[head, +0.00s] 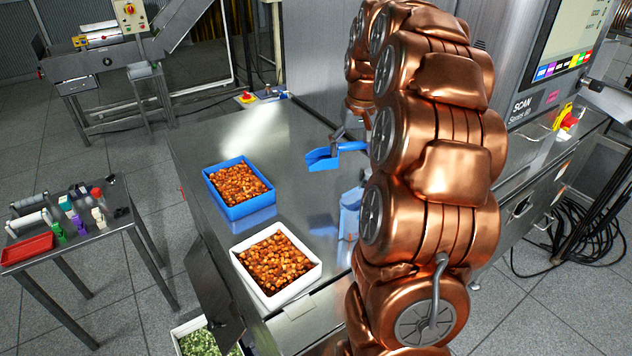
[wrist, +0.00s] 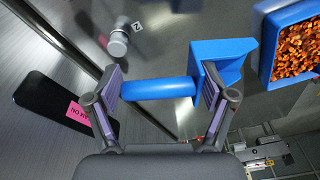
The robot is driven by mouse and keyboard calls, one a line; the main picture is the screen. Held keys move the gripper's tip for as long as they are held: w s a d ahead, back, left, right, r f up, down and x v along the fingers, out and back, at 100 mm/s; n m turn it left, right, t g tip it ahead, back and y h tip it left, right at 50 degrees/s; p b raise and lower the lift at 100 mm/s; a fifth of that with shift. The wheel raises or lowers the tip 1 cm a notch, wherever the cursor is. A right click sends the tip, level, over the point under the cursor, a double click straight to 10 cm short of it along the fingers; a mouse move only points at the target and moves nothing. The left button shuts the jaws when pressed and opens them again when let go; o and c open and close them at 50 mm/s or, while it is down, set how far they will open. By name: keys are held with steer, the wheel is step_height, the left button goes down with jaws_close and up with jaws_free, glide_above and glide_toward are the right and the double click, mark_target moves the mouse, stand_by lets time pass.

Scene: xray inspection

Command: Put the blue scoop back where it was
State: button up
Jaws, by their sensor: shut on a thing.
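The blue scoop (head: 322,159) is held a little above the steel table (head: 285,130), left of my arm in the head view. In the wrist view the scoop (wrist: 225,62) has its handle (wrist: 160,89) lying crosswise between the two fingers of my gripper (wrist: 160,84), with its square head at the upper right. My gripper is shut on the scoop. In the head view my gripper (head: 348,143) is partly hidden by my arm. A light blue holder-like object (head: 350,213) stands on the table, its right side hidden by my arm.
A blue tub (head: 212,188) and a white tub (head: 246,277), both full of orange-brown cubes, stand on the table's left and front. The table's back left is clear. The scanner cabinet (head: 520,75) stands at the right. A side table (head: 100,240) holds small items.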

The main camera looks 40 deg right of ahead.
step_height(320, 180, down, 10)
steer(key=shift+b, duration=0.6)
steer(key=shift+f, duration=0.1)
steer(key=o, duration=1.2)
